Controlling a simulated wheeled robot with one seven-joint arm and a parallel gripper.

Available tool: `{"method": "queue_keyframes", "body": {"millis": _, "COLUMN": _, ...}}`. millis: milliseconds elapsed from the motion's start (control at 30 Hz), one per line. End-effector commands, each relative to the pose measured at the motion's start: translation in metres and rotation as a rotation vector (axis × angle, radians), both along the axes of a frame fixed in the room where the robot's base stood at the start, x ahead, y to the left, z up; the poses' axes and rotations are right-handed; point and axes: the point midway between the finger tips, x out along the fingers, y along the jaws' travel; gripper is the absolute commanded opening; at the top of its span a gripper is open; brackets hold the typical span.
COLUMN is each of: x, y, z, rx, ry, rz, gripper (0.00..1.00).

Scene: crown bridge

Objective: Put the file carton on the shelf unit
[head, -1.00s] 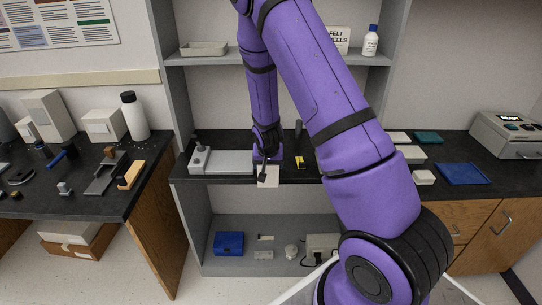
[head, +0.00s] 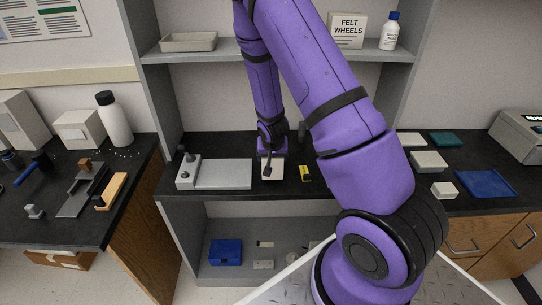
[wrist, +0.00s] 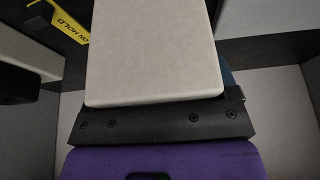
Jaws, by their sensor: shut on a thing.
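The file carton, a small pale cream box (head: 277,173), is at my gripper (head: 270,162) over the middle black shelf of the grey shelf unit (head: 160,120). In the wrist view the carton's flat pale face (wrist: 155,50) fills the upper middle, against the dark gripper bar (wrist: 160,124). My gripper is shut on the carton; the fingertips are mostly hidden. I cannot tell whether the carton touches the shelf below.
A white-and-grey device (head: 215,174) stands left of the carton on the black shelf, and a yellow tag (head: 305,173) lies right. The upper shelf holds a tray (head: 188,41), a felt wheels box (head: 347,30) and a bottle (head: 390,31). A blue box (head: 226,252) sits below.

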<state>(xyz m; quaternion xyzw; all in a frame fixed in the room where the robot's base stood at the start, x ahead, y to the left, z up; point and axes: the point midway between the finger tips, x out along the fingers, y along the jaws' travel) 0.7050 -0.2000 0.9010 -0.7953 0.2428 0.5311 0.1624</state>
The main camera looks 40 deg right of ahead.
Motion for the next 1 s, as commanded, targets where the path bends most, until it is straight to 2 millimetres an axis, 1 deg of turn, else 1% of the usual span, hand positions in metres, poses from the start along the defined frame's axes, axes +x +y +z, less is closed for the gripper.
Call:
{"method": "queue_keyframes", "body": {"millis": 33, "x": -0.004, "y": 0.000, "z": -0.008, "rx": 0.000, "ry": 0.004, "rz": 0.000, "gripper": 0.47}}
{"method": "queue_keyframes", "body": {"millis": 100, "x": -0.008, "y": 0.000, "z": -0.016, "rx": 0.000, "ry": 0.004, "rz": -0.001, "gripper": 0.47}}
{"method": "queue_keyframes", "body": {"millis": 200, "x": -0.011, "y": 0.001, "z": -0.022, "rx": 0.000, "ry": 0.003, "rz": -0.001, "gripper": 0.47}}
{"method": "queue_keyframes", "body": {"millis": 600, "x": -0.011, "y": 0.000, "z": -0.026, "rx": 0.000, "ry": 0.001, "rz": -0.001, "gripper": 0.47}}
{"method": "queue_keyframes", "body": {"millis": 633, "x": -0.011, "y": 0.001, "z": -0.026, "rx": 0.000, "ry": 0.001, "rz": -0.001, "gripper": 0.82}}
{"method": "queue_keyframes", "body": {"millis": 667, "x": -0.011, "y": 0.000, "z": -0.026, "rx": 0.000, "ry": 0.001, "rz": -0.001, "gripper": 0.89}}
{"method": "queue_keyframes", "body": {"millis": 700, "x": -0.011, "y": 0.000, "z": -0.026, "rx": 0.000, "ry": 0.001, "rz": -0.001, "gripper": 0.98}}
{"method": "queue_keyframes", "body": {"millis": 733, "x": -0.011, "y": 0.001, "z": -0.026, "rx": 0.000, "ry": 0.001, "rz": -0.001, "gripper": 1.00}}
{"method": "queue_keyframes", "body": {"millis": 1000, "x": -0.011, "y": 0.001, "z": -0.024, "rx": 0.000, "ry": 0.000, "rz": -0.001, "gripper": 1.00}}
